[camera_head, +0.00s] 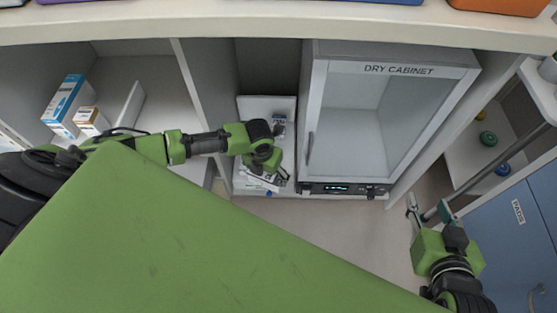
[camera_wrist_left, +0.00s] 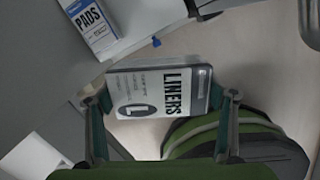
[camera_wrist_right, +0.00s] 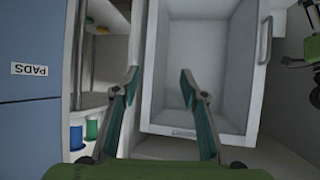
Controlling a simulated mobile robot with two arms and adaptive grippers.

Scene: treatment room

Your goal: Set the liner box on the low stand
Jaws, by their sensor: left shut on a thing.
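The liner box (camera_wrist_left: 160,92), white and grey with "LINERS" on its face, is held between the two fingers of my left gripper (camera_wrist_left: 160,95). In the head view my left gripper (camera_head: 268,172) is in the narrow bay left of the dry cabinet, and the box (camera_head: 258,182) is partly hidden beneath it. A low white stand or shelf (camera_head: 246,107) lies in that bay; I cannot tell whether the box touches it. My right gripper (camera_wrist_right: 158,85) is open and empty, in front of the dry cabinet.
A "PADS" box (camera_wrist_left: 92,28) is on the white surface near a blue knob (camera_wrist_left: 156,42). The dry cabinet (camera_head: 372,125) stands right of the bay. Boxes (camera_head: 68,102) are on the left shelf. Blue drawers (camera_head: 515,225) are at the right. The counter (camera_head: 200,24) runs across the top.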

